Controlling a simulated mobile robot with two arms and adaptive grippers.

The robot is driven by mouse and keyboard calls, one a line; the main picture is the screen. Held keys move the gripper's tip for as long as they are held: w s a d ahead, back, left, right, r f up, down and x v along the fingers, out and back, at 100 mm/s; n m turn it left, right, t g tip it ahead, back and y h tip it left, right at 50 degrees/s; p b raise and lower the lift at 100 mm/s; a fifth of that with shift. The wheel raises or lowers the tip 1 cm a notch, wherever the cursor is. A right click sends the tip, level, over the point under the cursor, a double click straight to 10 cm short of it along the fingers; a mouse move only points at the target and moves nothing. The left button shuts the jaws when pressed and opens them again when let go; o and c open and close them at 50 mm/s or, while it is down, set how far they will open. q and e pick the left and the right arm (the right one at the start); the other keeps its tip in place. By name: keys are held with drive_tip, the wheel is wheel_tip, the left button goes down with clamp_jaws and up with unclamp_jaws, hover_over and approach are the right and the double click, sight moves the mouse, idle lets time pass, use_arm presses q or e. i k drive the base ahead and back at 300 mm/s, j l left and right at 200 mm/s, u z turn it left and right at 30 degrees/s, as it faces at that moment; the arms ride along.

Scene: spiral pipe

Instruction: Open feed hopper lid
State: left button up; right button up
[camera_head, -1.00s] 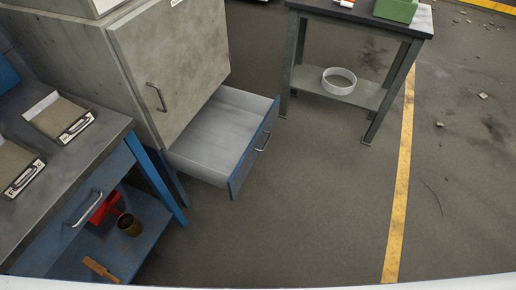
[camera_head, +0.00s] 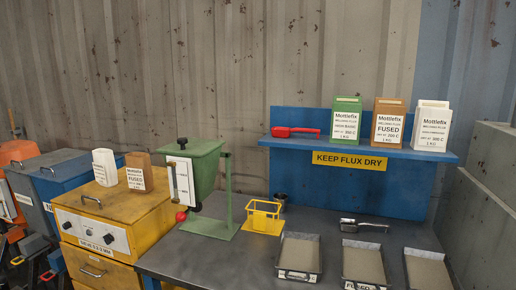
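A green hopper (camera_head: 205,172) stands on a green stand at the left end of the grey bench. Its flat green top (camera_head: 200,147) looks shut, with a small black knob (camera_head: 182,143) at its left side. A white scale strip and a red ball knob (camera_head: 181,216) are on the hopper's front left. Neither of my grippers shows in the view.
A yellow oven-like cabinet (camera_head: 113,231) with a white packet and a brown packet on top stands left of the hopper. A yellow frame (camera_head: 262,217) and several trays (camera_head: 299,256) are to its right. A blue shelf (camera_head: 360,148) behind holds packets and a red scoop (camera_head: 295,132).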

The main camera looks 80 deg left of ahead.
sight(199, 147)
drive_tip(key=u, duration=3)
